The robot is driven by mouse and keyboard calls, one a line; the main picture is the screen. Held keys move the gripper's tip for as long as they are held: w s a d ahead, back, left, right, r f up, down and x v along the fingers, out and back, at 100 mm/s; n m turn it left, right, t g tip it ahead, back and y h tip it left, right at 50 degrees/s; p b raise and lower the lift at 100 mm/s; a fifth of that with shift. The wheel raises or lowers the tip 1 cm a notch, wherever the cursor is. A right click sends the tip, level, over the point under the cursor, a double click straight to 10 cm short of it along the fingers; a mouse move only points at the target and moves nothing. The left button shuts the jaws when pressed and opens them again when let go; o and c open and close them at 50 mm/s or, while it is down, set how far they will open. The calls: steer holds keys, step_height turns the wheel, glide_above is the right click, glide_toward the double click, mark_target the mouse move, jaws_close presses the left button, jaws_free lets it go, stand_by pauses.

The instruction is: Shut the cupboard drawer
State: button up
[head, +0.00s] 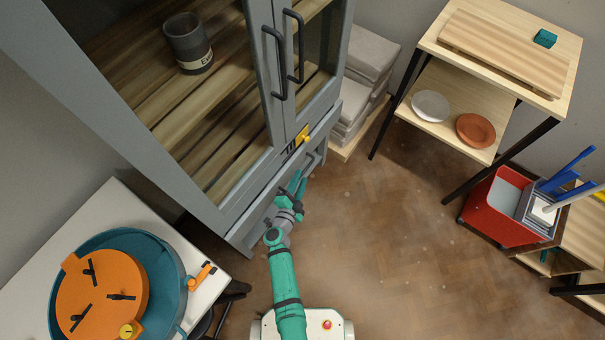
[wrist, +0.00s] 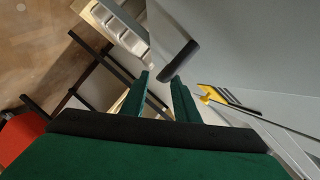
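The grey cupboard (head: 188,198) stands at the upper left in the head view, with two glass doors. Its drawer front (head: 246,232) runs along the bottom below the doors, partly hidden by my gripper. I cannot tell how far the drawer stands out. A drawer handle (head: 314,164) shows near its right end. My gripper (head: 297,180) is in front of the drawer, near that handle. In the wrist view my gripper (wrist: 161,92) has its two green fingers apart, with nothing between them. A dark bar (wrist: 180,62) shows just beyond the fingertips, beside a grey panel.
A yellow latch (head: 304,138) sits at the foot of the doors. A grey cup (head: 188,44) stands inside. The middle floor is clear.

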steer(key=shift+x, duration=1.6)
steer(key=shift+a, duration=0.1)
jaws_close()
